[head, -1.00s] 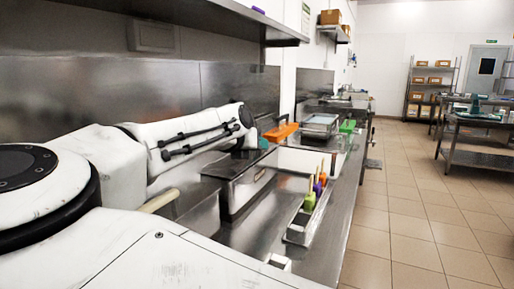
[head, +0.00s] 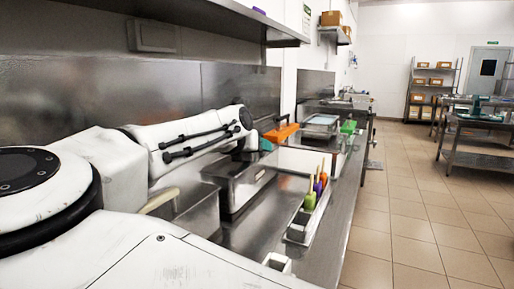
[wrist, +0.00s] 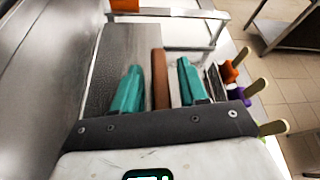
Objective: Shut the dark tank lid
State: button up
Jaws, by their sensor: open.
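My gripper (wrist: 160,88) is open, its two teal fingers pointing away from the wrist camera. A brown bar, which looks like a handle, stands between the fingers with room on both sides. A dark grey, speckled flat surface (wrist: 122,52), apparently the dark tank lid, lies beside and beyond the left finger. In the head view the steel tank (head: 238,188) sits on the counter below the end of my arm. Only a small teal part of my gripper (head: 265,145) shows there. My arm hides part of the tank, and I cannot tell the lid's angle.
A narrow steel tray (head: 301,229) holds several coloured tools with wooden handles, right of the tank. An orange object (head: 281,132) is just beyond my gripper. A steel wall panel (head: 240,90) runs close along the left. The tiled floor (head: 400,220) at right is clear.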

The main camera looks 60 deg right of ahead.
notch_tip(320, 180, up, 4)
send_over(236, 168)
jog(key=shift+s+f+p, duration=0.1)
jog(key=shift+f+p, duration=0.05)
jog(key=shift+p, duration=0.2)
jog(key=shift+s+a+r, duration=0.1)
jog(key=shift+a+r, duration=0.1)
jog(key=shift+a, duration=0.35)
jog(key=shift+f, duration=0.1)
